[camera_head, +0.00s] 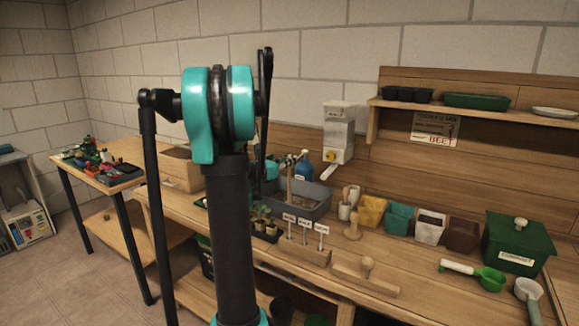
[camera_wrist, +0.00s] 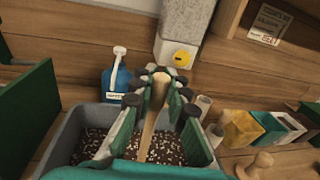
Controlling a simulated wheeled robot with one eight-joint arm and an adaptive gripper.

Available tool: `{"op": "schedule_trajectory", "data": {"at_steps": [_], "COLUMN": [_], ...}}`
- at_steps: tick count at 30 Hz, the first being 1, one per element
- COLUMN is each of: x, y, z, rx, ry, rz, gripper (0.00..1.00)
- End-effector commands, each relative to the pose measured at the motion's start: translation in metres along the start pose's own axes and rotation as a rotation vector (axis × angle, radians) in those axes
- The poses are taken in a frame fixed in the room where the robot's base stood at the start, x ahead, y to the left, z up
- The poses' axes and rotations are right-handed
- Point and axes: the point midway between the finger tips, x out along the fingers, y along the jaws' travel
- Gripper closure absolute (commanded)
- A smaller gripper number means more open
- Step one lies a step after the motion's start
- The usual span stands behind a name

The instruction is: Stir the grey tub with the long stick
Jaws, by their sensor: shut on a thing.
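The grey tub (camera_head: 312,211) stands on the bench against the back boards, partly behind my arm in the head view. In the wrist view its rim (camera_wrist: 62,143) surrounds dark, speckled soil (camera_wrist: 95,147). The long stick (camera_head: 289,187) is pale wood and stands roughly upright over the tub. My gripper (camera_head: 292,160) is shut on the stick near its upper part. In the wrist view the stick (camera_wrist: 151,122) runs between the fingers (camera_wrist: 158,88) against the soil. Its lower end is partly hidden, so I cannot tell how deep it reaches.
A blue bottle (camera_wrist: 117,80) stands behind the tub, with a wall dispenser (camera_head: 339,135) above to the right. Several small pots, including a yellow one (camera_head: 371,211), stand to the right. Seedlings (camera_head: 263,222) and a labelled wooden block (camera_head: 300,250) sit in front.

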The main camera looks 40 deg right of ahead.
Motion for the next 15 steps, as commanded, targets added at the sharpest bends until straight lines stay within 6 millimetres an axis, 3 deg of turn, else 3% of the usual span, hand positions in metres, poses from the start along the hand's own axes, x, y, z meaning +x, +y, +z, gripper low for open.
{"op": "schedule_trajectory", "data": {"at_steps": [15], "x": [0.0], "y": [0.0], "z": [0.048], "rx": [0.0], "ry": [0.0], "rz": [0.0], "gripper": [1.0]}}
